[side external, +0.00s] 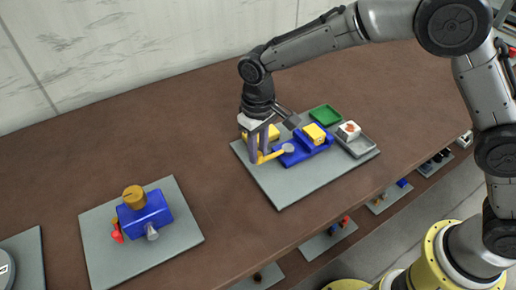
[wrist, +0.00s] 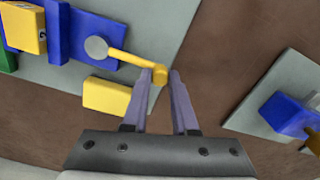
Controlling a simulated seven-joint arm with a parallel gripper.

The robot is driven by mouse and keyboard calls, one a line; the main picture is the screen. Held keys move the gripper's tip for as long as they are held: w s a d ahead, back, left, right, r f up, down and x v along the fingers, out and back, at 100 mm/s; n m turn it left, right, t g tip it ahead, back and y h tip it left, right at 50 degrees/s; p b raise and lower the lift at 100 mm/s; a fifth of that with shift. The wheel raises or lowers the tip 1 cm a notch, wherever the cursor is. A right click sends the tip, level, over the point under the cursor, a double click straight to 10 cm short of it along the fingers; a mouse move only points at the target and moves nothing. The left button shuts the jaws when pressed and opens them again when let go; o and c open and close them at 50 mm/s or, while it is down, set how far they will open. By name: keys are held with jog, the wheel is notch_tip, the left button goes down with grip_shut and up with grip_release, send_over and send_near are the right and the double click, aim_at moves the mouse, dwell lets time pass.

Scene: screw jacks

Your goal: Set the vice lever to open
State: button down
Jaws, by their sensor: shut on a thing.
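The vice is a blue body (side external: 300,146) with a yellow block (side external: 314,133) on it, on a grey plate (side external: 276,190). Its yellow lever (side external: 271,156) runs from a grey round pivot (side external: 289,148) toward the left. In the wrist view the lever (wrist: 130,58) reaches from the grey pivot (wrist: 96,48) to a yellow knob (wrist: 159,76) at its end. My gripper (wrist: 161,78) is shut on the lever's knob end, with one finger on each side. It also shows in the side view (side external: 259,158), low over the plate.
A loose yellow block (wrist: 107,95) lies close to my fingers. A green tray (side external: 325,115) and a grey tray (side external: 357,146) with a white block (side external: 348,131) are behind and right. Another plate with a blue device (side external: 145,213) stands left; brown table between is clear.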

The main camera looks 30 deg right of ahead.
jog(key=shift+s+a+r, duration=0.1)
jog(key=s+n, duration=0.1)
jog(key=n, duration=0.1)
jog(key=shift+s+n, duration=0.4)
jog(key=s+n, duration=0.1)
jog(key=s+d+n, duration=0.1)
jog(key=n, duration=0.1)
jog(key=shift+s+d, duration=0.15)
jog(key=shift+s, duration=0.1)
jog(key=s+n, duration=0.1)
jog(key=n, duration=0.1)
jog(key=s+d+n, duration=0.1)
jog(key=shift+d+n, duration=0.3)
jog(key=shift+n, duration=0.1)
jog(key=shift+s+d+n, duration=0.55)
jog(key=shift+d+n, duration=0.2)
jog(key=shift+n, duration=0.45)
jog(key=c, duration=0.7)
grip_release()
